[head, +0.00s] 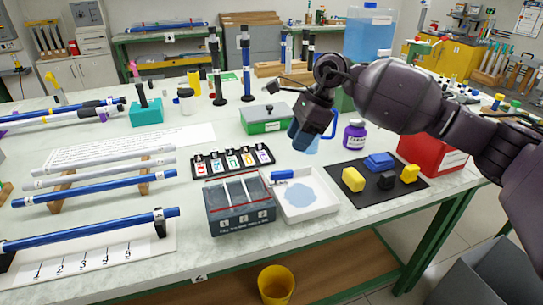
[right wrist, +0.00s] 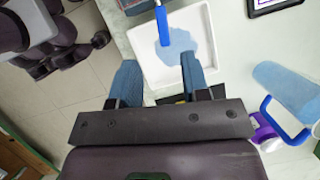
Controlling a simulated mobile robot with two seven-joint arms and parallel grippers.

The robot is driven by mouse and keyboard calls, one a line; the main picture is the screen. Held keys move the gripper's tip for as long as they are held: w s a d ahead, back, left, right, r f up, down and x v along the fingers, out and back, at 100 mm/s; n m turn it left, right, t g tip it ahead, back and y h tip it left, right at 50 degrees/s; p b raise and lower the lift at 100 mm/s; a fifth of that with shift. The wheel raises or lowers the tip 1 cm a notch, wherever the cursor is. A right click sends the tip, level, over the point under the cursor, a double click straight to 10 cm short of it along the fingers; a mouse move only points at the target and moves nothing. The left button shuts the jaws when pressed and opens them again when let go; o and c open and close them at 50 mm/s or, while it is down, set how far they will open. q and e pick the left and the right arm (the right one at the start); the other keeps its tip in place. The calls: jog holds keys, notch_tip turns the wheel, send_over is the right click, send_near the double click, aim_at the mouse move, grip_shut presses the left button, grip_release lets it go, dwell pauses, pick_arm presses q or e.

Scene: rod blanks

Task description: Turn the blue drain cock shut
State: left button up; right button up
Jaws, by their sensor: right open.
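A pale blue puddle (head: 299,195) lies in the tray. In the right wrist view the blue cock (right wrist: 163,27) shows beyond my fingers, over the puddle (right wrist: 178,46). My right gripper (head: 299,137) is open and empty, above and behind the tray, apart from the cock. Its two blue fingers (right wrist: 160,74) are spread wide in the wrist view. My left gripper is out of view.
A black mat (head: 378,195) with yellow, blue and black blocks lies right of the tray. A rack of coloured cards (head: 232,162) is behind the grey box. Rods on stands fill the left.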

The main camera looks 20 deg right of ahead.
send_over(280, 172)
jog(key=d, duration=0.3)
jog(key=f, duration=0.4)
jog(key=shift+s+a+f+b, duration=0.1)
jog(key=shift+s+a+b, duration=0.15)
jog(key=shift+b, duration=0.1)
jog(key=x, duration=0.4)
jog(key=shift+a+f+b, duration=0.1)
jog(key=shift+f+b, duration=0.2)
jog(key=shift+f, duration=0.05)
jog(key=shift+w+a+f, duration=0.1)
jog(key=shift+a+f, duration=0.1)
jog(key=shift+f, duration=0.25)
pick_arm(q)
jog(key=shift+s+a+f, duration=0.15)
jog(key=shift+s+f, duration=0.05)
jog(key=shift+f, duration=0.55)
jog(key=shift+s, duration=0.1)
pick_arm(e)
grip_shut()
